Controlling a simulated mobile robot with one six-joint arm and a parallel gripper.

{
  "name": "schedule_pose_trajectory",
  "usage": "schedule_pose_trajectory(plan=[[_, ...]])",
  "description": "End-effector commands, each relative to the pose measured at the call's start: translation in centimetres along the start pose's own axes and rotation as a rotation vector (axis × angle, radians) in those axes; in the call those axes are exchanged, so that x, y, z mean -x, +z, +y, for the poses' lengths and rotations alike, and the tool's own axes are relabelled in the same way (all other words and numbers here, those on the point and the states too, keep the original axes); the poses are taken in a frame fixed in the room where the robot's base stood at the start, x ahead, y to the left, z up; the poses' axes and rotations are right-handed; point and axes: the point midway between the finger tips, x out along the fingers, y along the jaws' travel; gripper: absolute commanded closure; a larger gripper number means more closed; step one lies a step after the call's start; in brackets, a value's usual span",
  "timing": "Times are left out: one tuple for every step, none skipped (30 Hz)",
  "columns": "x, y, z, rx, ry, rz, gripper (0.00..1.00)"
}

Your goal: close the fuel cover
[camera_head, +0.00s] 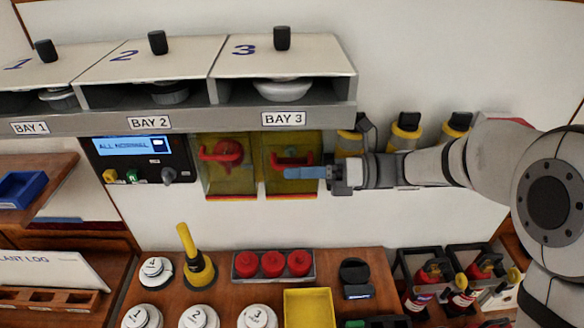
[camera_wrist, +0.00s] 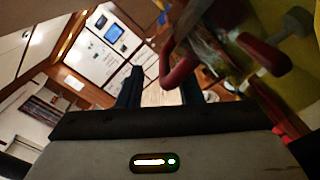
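Two yellow see-through covers with red lower edges hang on the wall below the bays: a left cover (camera_head: 232,184) and a right cover (camera_head: 280,186). I read no fuel label on either. A round red part (camera_head: 228,152) shows at the left cover and a red handle (camera_head: 292,160) at the right one. My gripper (camera_head: 303,172) is in front of the right cover, just below its handle, and hides part of it. In the wrist view my two dark fingers (camera_wrist: 160,92) stand apart. A red handle loop (camera_wrist: 180,68) shows by the right finger; contact is unclear.
A shelf with bays (camera_head: 283,119) overhangs the covers. A control panel (camera_head: 140,160) is to their left. Yellow-and-black items (camera_head: 405,130) stand behind my arm. The bench below holds red knobs (camera_head: 272,264), a yellow tray (camera_head: 308,308) and a yellow-handled tool (camera_head: 190,245).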

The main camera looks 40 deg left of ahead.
Motion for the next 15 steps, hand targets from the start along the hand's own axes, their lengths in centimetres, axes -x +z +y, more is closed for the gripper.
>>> schedule_pose_trajectory(plan=[[0.0, -0.1, 0.0, -0.001, 0.0, 0.001, 0.67], [0.0, -0.1, 0.0, -0.001, 0.0, 0.001, 0.67], [0.0, -0.1, -0.1, -0.001, 0.0, 0.001, 0.67], [0.2, -0.1, -0.1, -0.001, -0.001, 0.0, 0.67], [0.3, -0.1, -0.1, -0.001, -0.001, 0.0, 0.67], [0.7, -0.2, -0.2, -0.001, -0.002, 0.0, 0.67], [1.1, -0.2, -0.2, 0.0, -0.002, 0.0, 0.67], [1.5, -0.2, -0.3, 0.0, -0.002, 0.0, 0.67], [2.2, -0.2, -0.3, 0.001, -0.003, -0.001, 0.67], [2.7, -0.3, -0.3, 0.0, -0.004, -0.002, 0.67], [3.3, -0.3, -0.4, 0.0, -0.004, -0.002, 0.67], [4.0, -0.3, -0.3, -0.001, -0.003, -0.002, 0.67], [4.5, -0.3, -0.4, 0.0, -0.003, -0.001, 0.67], [5.1, -0.2, -0.3, 0.0, -0.004, -0.002, 0.67], [5.7, -0.2, -0.3, 0.001, -0.003, -0.002, 0.67]])
